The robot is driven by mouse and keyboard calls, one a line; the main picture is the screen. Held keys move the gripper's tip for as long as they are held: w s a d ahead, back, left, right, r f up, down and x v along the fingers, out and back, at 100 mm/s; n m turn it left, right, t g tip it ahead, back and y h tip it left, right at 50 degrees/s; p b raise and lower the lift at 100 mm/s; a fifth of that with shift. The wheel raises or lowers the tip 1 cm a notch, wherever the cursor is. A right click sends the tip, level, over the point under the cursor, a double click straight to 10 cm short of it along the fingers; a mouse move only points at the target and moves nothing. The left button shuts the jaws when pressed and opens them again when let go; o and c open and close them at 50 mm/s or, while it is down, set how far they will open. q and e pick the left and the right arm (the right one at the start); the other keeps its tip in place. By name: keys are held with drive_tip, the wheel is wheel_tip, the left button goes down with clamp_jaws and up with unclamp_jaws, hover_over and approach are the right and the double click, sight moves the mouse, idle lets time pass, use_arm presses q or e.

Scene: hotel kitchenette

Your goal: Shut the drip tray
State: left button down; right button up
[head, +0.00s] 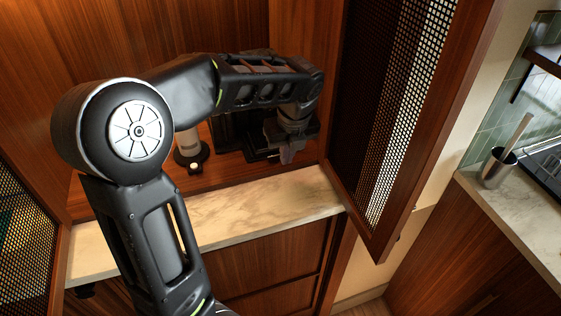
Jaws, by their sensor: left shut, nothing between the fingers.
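A black coffee machine (226,128) stands inside the wooden cabinet, mostly hidden behind my left arm. A low black part at its front, which looks like the drip tray (254,156), shows just left of my left gripper (289,157). How far the tray sticks out cannot be told. My left gripper points down at the machine's front right, shut and empty. Whether it touches the tray is unclear. My right gripper is not in view.
A white and black cylindrical item (188,147) stands left of the machine. A pale stone counter edge (265,207) runs in front. An open mesh-panelled door (400,110) stands close on the right. A metal cup (497,168) sits on the far-right counter.

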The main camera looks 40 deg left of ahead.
use_arm(q)
drive_tip(key=v, duration=0.5)
drive_tip(key=shift+w+d+r, duration=0.15)
drive_tip(key=shift+w+r, duration=0.05)
drive_tip(key=shift+r, duration=0.1)
